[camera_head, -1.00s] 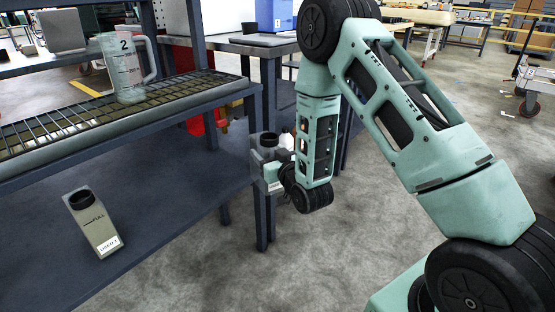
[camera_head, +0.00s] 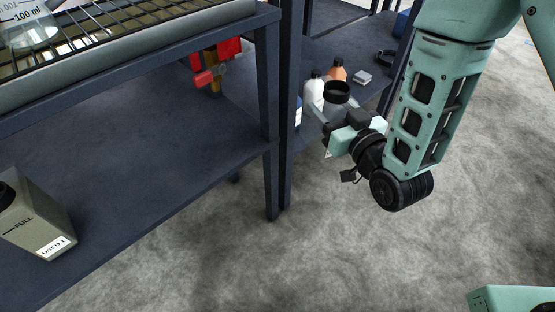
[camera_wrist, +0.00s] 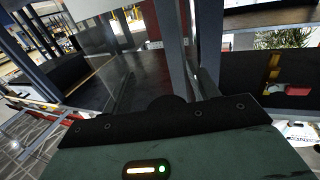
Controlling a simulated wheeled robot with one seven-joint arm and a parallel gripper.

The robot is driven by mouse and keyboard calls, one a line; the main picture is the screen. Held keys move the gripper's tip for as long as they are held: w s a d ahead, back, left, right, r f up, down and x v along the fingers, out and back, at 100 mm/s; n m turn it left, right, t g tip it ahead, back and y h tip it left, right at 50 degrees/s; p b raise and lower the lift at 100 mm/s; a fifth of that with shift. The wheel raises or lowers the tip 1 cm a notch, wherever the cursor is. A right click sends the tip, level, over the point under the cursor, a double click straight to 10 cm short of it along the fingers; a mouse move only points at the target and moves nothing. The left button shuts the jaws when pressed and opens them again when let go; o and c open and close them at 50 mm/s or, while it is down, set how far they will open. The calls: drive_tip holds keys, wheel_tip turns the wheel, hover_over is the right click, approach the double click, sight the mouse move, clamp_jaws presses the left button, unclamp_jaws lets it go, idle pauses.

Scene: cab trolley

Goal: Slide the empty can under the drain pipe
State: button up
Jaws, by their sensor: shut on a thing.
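My gripper (camera_head: 336,124) is shut on a grey can with a round black mouth (camera_head: 337,90). It holds the can upright, right of the shelf's front post, clear of the lower shelf. The can's lower part is partly hidden by the gripper. The drain pipe (camera_head: 210,60), yellow with a red valve, hangs below the upper tray, left of the post. It also shows at the right of the wrist view (camera_wrist: 274,72). A grey-beige can marked FULL (camera_head: 28,215) stands at the left on the lower shelf. The held can's outline is unclear in the wrist view.
The lower shelf (camera_head: 150,155) has a wide bare stretch between the FULL can and the post (camera_head: 270,150). White and orange bottles (camera_head: 337,70) stand on a surface behind the held can. Grey floor lies open at the right.

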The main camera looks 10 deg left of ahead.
drive_tip(key=s+a+f+n+g+y+b, duration=0.15)
drive_tip(key=s+a+n+g+y, duration=0.3)
drive_tip(key=s+a, duration=0.7)
drive_tip(key=x, duration=1.5)
drive_tip(key=shift+m+t, duration=0.35)
idle(0.8)
drive_tip(key=shift+w, duration=0.1)
idle(0.5)
drive_tip(key=o, duration=1.5)
drive_tip(key=shift+c, duration=0.2)
drive_tip(key=shift+f, duration=0.1)
